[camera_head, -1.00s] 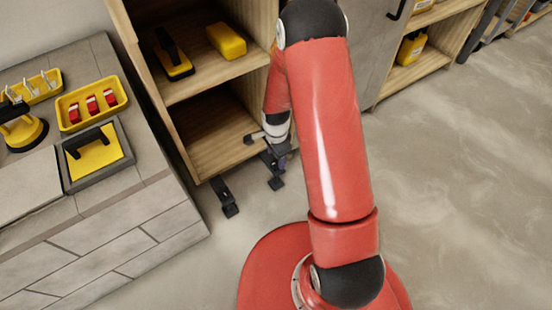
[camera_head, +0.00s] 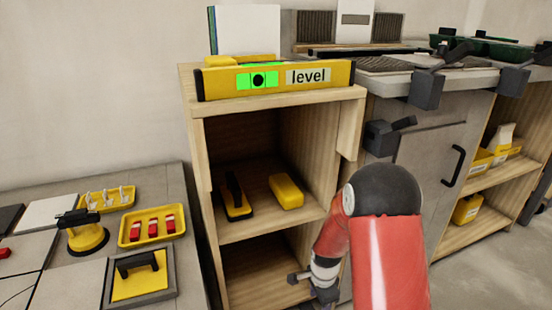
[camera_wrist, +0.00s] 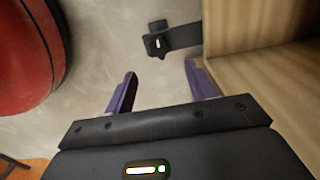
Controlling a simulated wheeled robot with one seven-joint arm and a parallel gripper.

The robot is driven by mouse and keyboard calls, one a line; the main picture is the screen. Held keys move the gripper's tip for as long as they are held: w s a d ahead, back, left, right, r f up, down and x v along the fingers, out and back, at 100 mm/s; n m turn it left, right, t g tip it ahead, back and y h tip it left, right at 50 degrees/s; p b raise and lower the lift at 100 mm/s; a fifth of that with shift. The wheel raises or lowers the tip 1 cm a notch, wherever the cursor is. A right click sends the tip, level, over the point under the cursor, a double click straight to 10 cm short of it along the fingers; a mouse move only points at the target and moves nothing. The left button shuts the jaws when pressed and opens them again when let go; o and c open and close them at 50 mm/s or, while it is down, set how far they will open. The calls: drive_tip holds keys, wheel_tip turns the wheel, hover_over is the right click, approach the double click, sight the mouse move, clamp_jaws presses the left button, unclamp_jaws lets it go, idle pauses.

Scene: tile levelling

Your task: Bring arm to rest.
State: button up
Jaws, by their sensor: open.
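My gripper (camera_wrist: 160,88) shows in the wrist view with its two purple fingers apart and nothing between them. It points down toward the grey floor, beside the wooden shelf unit (camera_wrist: 265,75). In the head view my red arm is folded low in front of the shelf unit (camera_head: 198,160). My wrist shows near the lower shelf opening, while the fingertips are cut off by the bottom edge of the picture.
A yellow level (camera_head: 225,86) lies on top of the shelf unit. A tiled surface at left holds a yellow tray (camera_head: 128,241), a suction cup tool (camera_head: 86,239) and a yellow float (camera_head: 138,287). A dark bracket (camera_wrist: 155,38) is near my fingers. Open floor shows at lower right.

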drive_tip(key=s+r+n+t+p, duration=0.1)
drive_tip(key=s+r+n+p, duration=0.25)
drive_tip(key=r, duration=1.05)
drive_tip(key=s+r+n+t+p, duration=0.2)
drive_tip(key=s+r+n, duration=0.15)
drive_tip(key=r, duration=1.05)
drive_tip(key=s+r+n+t+p, duration=0.2)
drive_tip(key=s+r+n+p, duration=0.2)
drive_tip(key=s+r, duration=1)
drive_tip(key=n, duration=0.3)
drive_tip(key=shift+s+n, duration=0.25)
drive_tip(key=shift+n, duration=0.05)
